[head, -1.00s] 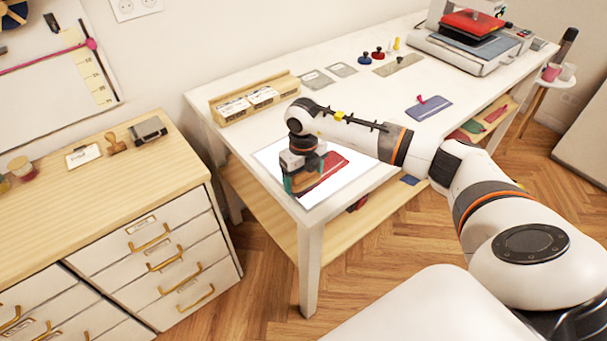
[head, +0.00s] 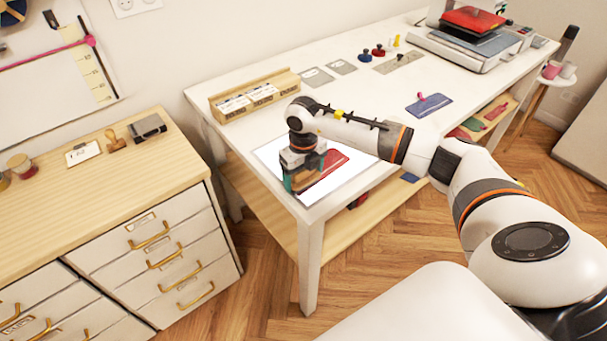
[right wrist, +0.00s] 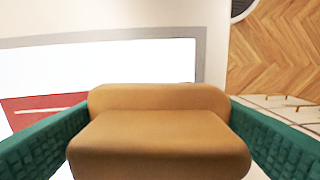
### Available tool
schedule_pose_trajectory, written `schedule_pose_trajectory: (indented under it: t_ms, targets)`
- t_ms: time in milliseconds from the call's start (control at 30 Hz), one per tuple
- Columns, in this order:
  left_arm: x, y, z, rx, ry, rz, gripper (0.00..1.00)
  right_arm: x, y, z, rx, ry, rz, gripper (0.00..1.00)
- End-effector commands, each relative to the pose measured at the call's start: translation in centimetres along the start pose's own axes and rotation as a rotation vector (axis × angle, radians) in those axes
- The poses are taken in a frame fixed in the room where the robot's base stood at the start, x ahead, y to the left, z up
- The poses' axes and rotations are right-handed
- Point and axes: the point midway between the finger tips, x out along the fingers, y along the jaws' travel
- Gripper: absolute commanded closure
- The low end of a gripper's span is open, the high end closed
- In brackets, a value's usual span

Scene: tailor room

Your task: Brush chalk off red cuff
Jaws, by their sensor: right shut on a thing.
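The red cuff (head: 335,164) lies flat on a white sheet with a grey border (head: 350,184), near the front left corner of the white table. In the right wrist view the red cuff (right wrist: 30,103) shows at the left, with a pale chalk-like line on it. My right gripper (head: 304,181) is over the cuff's left part and hides some of it. Its green fingers are shut on a brown, wooden-looking brush body (right wrist: 160,135). The brush's underside is hidden, so I cannot tell whether it touches the cuff. My left gripper is not in view.
A wooden card box (head: 255,97) stands behind the sheet. A blue piece with a pink-topped item (head: 428,105) lies to the right. A heat press (head: 470,45) stands at the far end. A drawer cabinet (head: 110,180) is at left, across a gap.

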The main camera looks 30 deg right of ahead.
Motion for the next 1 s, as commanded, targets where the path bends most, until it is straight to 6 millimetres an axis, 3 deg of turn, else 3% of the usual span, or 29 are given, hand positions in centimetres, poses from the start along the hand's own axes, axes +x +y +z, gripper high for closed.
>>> schedule_pose_trajectory:
  t_ms: [533,1000]
  targets:
    - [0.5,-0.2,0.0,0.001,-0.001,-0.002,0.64,0.6,0.0,0.0,0.000,0.000,0.000,0.42]
    - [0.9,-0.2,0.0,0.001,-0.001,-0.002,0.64,0.5,1.6,-0.1,0.001,0.000,0.001,0.42]
